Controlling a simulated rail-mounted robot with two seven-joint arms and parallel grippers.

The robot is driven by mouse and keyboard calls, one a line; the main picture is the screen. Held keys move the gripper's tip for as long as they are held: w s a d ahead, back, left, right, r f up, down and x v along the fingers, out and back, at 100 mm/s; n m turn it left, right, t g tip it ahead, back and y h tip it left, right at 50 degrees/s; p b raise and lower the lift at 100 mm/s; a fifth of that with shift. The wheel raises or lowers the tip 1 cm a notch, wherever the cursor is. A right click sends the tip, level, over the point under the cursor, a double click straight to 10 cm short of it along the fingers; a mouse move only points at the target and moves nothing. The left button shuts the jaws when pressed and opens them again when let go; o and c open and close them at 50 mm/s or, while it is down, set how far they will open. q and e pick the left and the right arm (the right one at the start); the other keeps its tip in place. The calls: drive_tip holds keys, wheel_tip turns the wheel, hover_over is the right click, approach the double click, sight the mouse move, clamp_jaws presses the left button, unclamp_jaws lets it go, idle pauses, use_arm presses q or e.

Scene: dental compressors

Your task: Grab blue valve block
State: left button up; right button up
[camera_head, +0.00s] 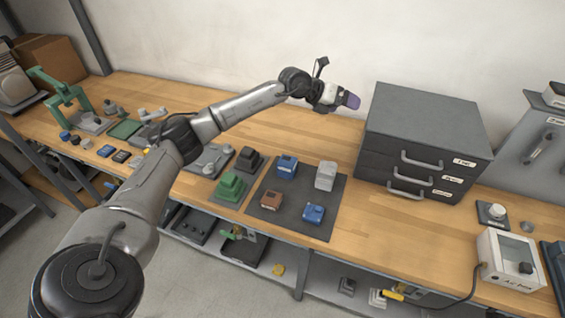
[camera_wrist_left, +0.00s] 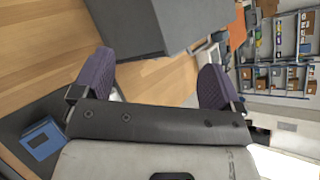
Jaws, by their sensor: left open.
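Two blue blocks are on a dark mat (camera_head: 255,212) on the wooden workbench: a taller blue block (camera_head: 287,167) at the back and a lower blue block (camera_head: 313,214) at the front right. I cannot tell which one is the valve block. One blue block (camera_wrist_left: 42,138) shows at the lower left of the left wrist view. My left gripper (camera_head: 351,101) is raised behind and right of the mat, near the drawer unit, away from both blocks. Its purple fingers (camera_wrist_left: 155,72) stand wide apart with nothing between them. My right gripper is not in view.
A brown block (camera_head: 271,200) and a light grey block (camera_head: 325,175) share the mat. Green (camera_head: 231,187) and dark (camera_head: 249,159) blocks sit left of it. A grey drawer unit (camera_head: 420,135) stands at the right. Bare bench (camera_head: 385,235) lies in front of the drawers.

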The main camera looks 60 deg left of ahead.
use_arm(q)
drive_tip(key=s+a+f+n+g+y, duration=0.1)
drive_tip(key=s+a+f+g+y, duration=0.2)
drive_tip(key=s+a+f+g, duration=0.3)
drive_tip(key=n+g, duration=0.2)
drive_tip(key=g, duration=0.3)
hover_over(287, 161)
wheel_tip(287, 161, down, 3)
drive_tip(key=shift+y, duration=0.4)
drive_tip(key=f, duration=0.4)
drive_tip(key=f+b, duration=0.1)
drive_tip(key=f, duration=0.2)
drive_tip(key=shift+w+d+f, duration=0.1)
drive_tip(key=shift+w+f, duration=0.1)
drive_tip(key=shift+f, duration=0.8)
wheel_tip(287, 161, down, 4)
drive_tip(key=shift+s+f+b, duration=0.1)
drive_tip(key=shift+f+b, duration=0.1)
drive_tip(key=shift+b, duration=0.45)
drive_tip(key=shift+c, duration=0.5)
drive_tip(key=c, duration=0.8)
drive_tip(key=shift+c, duration=1.1)
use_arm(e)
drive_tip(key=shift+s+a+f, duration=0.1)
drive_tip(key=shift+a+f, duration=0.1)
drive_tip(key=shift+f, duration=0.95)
